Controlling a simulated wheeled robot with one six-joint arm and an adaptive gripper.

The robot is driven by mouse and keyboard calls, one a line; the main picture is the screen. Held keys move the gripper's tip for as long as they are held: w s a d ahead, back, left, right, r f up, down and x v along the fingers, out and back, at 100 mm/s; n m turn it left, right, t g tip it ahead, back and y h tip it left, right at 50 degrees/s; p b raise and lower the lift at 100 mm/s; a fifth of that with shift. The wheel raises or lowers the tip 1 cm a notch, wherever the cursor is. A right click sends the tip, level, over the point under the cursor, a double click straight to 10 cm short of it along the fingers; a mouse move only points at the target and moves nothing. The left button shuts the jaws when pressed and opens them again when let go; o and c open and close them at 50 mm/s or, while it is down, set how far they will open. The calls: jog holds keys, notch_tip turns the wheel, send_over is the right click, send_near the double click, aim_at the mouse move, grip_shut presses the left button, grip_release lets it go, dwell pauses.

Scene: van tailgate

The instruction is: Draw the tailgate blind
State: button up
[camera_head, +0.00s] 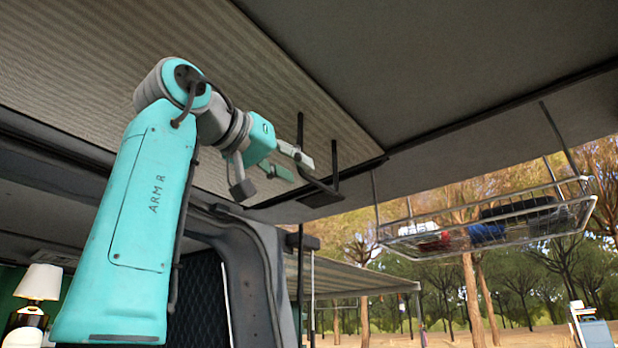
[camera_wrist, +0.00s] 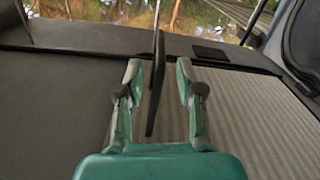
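A light ribbed panel (camera_head: 250,75), which may be the blind, spans overhead; it also shows in the wrist view (camera_wrist: 255,105). A dark bar handle (camera_head: 322,186) hangs at its far edge. My gripper (camera_head: 295,165) is raised beside this handle, just left of it in the head view. In the wrist view my gripper (camera_wrist: 158,68) is open. A thin dark bar (camera_wrist: 157,85), seemingly part of the handle, shows between its two fingers with a gap on each side. I cannot tell how deep the bar lies between the fingers.
A wire rack (camera_head: 480,256) with several items hangs at the right, apart from my gripper. The van's dark door frame (camera_head: 255,265) stands below my arm. A lamp (camera_head: 40,283) is at the lower left. Trees and open ground lie outside.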

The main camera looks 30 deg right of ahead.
jog(key=shift+v, duration=2.45)
